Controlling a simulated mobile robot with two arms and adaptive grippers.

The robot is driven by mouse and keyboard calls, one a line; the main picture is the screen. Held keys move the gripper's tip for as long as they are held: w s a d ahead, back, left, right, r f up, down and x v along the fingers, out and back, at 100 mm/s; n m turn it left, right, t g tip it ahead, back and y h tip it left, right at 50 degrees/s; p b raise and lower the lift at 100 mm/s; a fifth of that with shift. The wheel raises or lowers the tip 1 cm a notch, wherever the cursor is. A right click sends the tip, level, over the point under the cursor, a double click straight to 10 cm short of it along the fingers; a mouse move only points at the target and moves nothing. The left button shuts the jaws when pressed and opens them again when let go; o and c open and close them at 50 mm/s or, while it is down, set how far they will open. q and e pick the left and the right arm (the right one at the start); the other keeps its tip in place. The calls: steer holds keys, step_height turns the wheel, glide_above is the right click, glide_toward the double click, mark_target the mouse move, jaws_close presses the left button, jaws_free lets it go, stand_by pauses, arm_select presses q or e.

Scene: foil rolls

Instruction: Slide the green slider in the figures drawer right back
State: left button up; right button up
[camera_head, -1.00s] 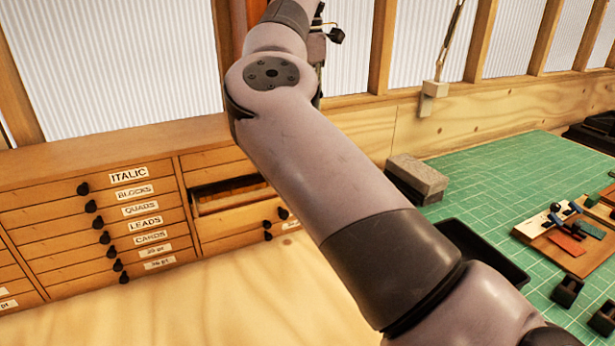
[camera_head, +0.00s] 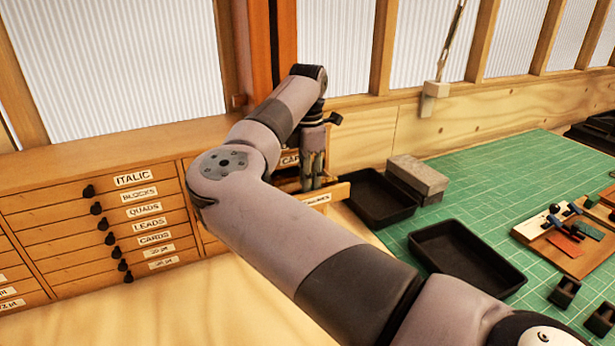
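My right gripper (camera_head: 312,184) points down over an open drawer (camera_head: 338,192) at the right end of the wooden cabinet. Its two fingers are close together, and I cannot tell whether they are open or shut. The drawer front carries a partly hidden white label (camera_head: 318,199). My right arm covers much of the drawer, and the fingertips are at or just behind its front edge. I cannot see the green slider; the drawer's inside is mostly hidden. My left gripper is not in view.
Closed drawers with black knobs and labels such as ITALIC (camera_head: 133,178) fill the cabinet's left part. Two black trays (camera_head: 378,199) (camera_head: 462,258) and grey blocks (camera_head: 417,178) lie to the right, by the green cutting mat (camera_head: 500,170). Small tools stand at far right.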

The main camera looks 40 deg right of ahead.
steer(key=shift+f, duration=0.25)
steer(key=shift+c, duration=0.4)
jaws_close()
